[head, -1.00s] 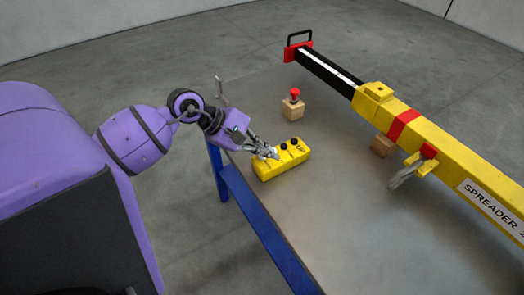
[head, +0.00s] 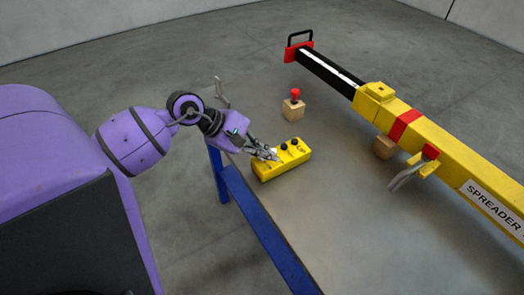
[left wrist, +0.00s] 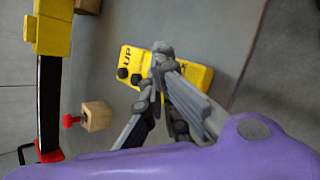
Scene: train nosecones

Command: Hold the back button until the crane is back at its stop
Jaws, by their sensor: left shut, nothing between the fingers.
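A yellow control box (head: 284,162) with black buttons and an "UP" label lies on the grey table near its left edge. It also shows in the left wrist view (left wrist: 196,74). The yellow crane beam (head: 450,160), marked "SPREADER", spans the right side. My right gripper is not in view.
A wooden block with a red knob (head: 293,108) stands behind the box. Another wooden block (head: 384,147) is beside the beam, and a grey hook (head: 406,175) hangs at it. The table (head: 330,220) is clear in front, with a blue frame (head: 262,225) along its left edge.

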